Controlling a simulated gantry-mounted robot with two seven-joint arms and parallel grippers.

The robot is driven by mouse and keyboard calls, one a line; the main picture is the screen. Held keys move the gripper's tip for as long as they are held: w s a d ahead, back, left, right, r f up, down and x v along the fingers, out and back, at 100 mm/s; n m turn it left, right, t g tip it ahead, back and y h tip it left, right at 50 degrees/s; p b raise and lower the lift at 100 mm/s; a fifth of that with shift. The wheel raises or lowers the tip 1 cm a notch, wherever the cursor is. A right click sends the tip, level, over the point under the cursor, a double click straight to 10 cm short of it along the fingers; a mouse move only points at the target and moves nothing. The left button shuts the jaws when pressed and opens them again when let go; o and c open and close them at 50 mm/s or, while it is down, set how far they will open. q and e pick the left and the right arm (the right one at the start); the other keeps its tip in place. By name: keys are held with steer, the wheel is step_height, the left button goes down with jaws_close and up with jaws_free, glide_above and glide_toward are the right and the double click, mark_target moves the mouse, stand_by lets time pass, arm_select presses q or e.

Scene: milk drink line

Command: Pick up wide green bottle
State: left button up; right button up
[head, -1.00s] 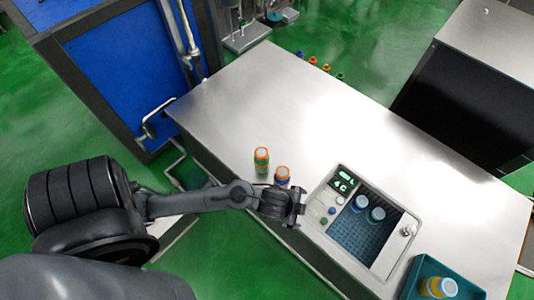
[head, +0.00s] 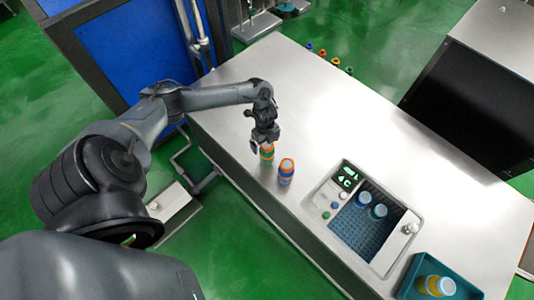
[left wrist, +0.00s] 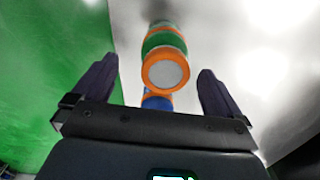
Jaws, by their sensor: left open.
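The green bottle (head: 267,153), with orange bands and a pale top, stands upright on the metal counter near its front left edge. My left gripper (head: 265,139) is above and just behind it, partly covering it. In the left wrist view the green bottle (left wrist: 163,43) shows between the two open fingers of my left gripper (left wrist: 156,70), its round pale top towards the camera. It is not gripped. A blue bottle with an orange top (head: 286,172) stands just right of it; its blue part (left wrist: 157,101) shows partly hidden in the left wrist view. My right gripper is out of view.
A recessed basin (head: 345,232) with buttons, a green display and two blue bottles (head: 371,205) lies to the right. Several small coloured items line the counter's back edge. The counter's middle is clear.

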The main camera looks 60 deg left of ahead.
arm_select(q)
steer(key=shift+w+f+b, duration=0.2)
steer(key=shift+f+b, duration=0.05)
steer(key=shift+f, duration=1.3)
steer(key=shift+w+f+b, duration=0.15)
steer(key=shift+f+b, duration=0.05)
steer(key=shift+f, duration=1.35)
steer(key=c, duration=1.4)
steer(key=shift+r+p, duration=0.85)
steer(key=shift+r, duration=4.2)
steer(key=shift+c, duration=0.2)
